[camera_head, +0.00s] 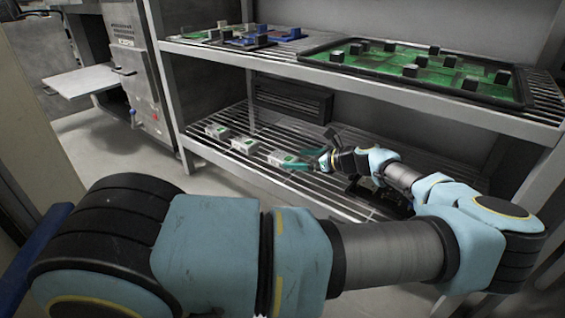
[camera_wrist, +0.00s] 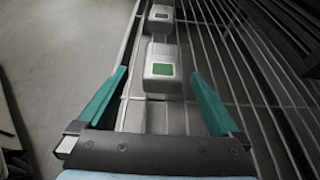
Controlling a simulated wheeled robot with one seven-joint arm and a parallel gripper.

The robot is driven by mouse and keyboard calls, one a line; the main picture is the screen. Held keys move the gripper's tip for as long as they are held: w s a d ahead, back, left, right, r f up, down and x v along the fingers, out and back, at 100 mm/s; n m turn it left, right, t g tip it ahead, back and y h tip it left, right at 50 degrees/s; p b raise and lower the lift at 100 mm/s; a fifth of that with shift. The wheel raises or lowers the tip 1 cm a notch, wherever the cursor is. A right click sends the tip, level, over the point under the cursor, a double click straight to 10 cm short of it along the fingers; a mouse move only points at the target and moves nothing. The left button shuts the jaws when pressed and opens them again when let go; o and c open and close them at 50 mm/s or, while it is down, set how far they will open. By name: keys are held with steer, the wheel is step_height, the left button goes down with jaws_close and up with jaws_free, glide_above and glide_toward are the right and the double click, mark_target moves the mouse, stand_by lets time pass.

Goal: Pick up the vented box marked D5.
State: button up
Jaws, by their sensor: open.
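Three small white boxes with green labels stand in a row on the lower wire shelf in the head view: a left box (camera_head: 216,131), a middle box (camera_head: 244,145) and a right box (camera_head: 283,158). No D5 mark can be read on any of them. My gripper (camera_head: 299,160) is open and empty beside the right box. In the wrist view, a near box (camera_wrist: 162,72) shows between and just beyond the open teal fingertips of my gripper (camera_wrist: 160,76), with a visible gap on each side. A far box (camera_wrist: 160,16) stands behind it.
The lower wire shelf (camera_wrist: 240,70) has an open front edge, with floor beyond it. The upper shelf (camera_head: 225,54) overhead holds a green board (camera_head: 400,67) with black blocks and a smaller set of coloured pieces (camera_head: 250,40). A dark vented panel (camera_head: 292,103) stands at the back.

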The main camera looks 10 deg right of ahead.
mark_target(287, 158)
steer(key=x, duration=0.2)
steer(key=shift+w+a+f+b, duration=0.1)
steer(key=shift+w+f+b, duration=0.05)
steer(key=shift+b, duration=0.25)
steer(key=b+x, duration=0.1)
steer(key=x, duration=0.1)
steer(key=b+x, duration=0.2)
steer(key=shift+f, duration=0.25)
steer(key=shift+w+a+b, duration=0.15)
steer(key=shift+w+b, duration=0.2)
steer(key=shift+w, duration=0.15)
steer(key=shift+c, duration=0.2)
steer(key=c, duration=1.4)
steer(key=shift+r, duration=0.1)
